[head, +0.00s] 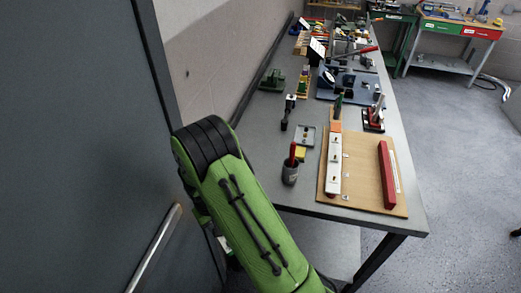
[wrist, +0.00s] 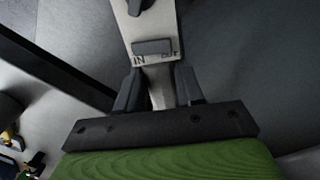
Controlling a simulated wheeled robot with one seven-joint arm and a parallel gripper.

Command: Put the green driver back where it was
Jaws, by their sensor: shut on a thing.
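In the head view a slim dark green upright thing (head: 338,106), which looks like the green driver's handle, stands at the far end of the white strip (head: 333,165) on the wooden board. It is too small to be sure. A grey cup (head: 290,173) with a red-handled driver (head: 293,154) stands left of the board. My gripper (wrist: 159,88) shows only in the wrist view. Its two dark fingers are shut on a pale grey piece (wrist: 150,28) marked IN and OUT, with a dark block on it. No green driver shows between the fingers. The head view does not show my gripper.
The long grey table (head: 262,125) holds several small tools and blocks farther back. A red bar (head: 386,175) lies on the board's (head: 362,181) right side. A dark door-like panel (head: 80,130) with a metal handle (head: 154,247) stands at left. Floor right of the table is mostly clear.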

